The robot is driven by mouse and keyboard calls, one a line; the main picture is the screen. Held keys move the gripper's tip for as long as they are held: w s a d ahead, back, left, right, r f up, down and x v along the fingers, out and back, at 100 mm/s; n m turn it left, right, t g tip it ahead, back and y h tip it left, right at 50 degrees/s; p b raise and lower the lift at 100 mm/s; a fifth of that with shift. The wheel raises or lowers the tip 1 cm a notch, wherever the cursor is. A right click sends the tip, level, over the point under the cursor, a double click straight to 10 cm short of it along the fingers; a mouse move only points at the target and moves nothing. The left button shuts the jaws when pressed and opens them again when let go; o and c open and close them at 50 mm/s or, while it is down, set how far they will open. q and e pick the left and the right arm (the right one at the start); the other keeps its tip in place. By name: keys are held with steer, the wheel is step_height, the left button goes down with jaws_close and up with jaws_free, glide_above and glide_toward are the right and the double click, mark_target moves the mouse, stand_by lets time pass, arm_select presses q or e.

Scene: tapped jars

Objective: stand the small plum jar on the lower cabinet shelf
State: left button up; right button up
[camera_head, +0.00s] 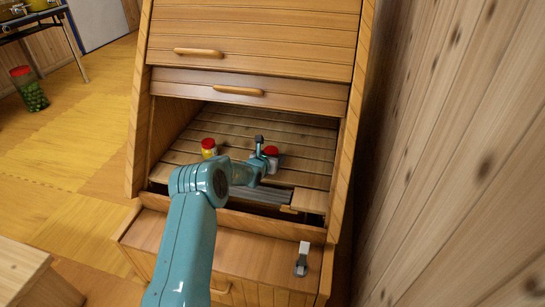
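The wooden cabinet (246,85) stands open in front of me, with a slatted shelf (305,142) inside. A small jar with a red lid (271,151) is on the right part of this shelf or just above it. Its body is largely hidden, so I cannot make out a plum colour. My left arm reaches up from the bottom into the opening. Its gripper (262,154) is right at this jar, with dark fingertips beside it. I cannot tell whether they are closed on it. My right gripper is not in view.
A yellow jar with a red lid (209,148) stands left of my gripper on the slatted shelf. A small white and grey piece (303,257) is on the lower ledge (175,237). A wooden wall (450,150) closes the right side. A green-filled jar (29,88) stands far left.

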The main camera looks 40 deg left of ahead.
arm_select(q)
steer(key=shift+f, duration=0.35)
stand_by(0.4)
steer(key=o, duration=1.3)
steer(key=shift+s+r, duration=0.1)
steer(key=shift+p+v, duration=3.3)
steer(key=shift+v, duration=0.55)
steer(key=shift+s+d, duration=0.1)
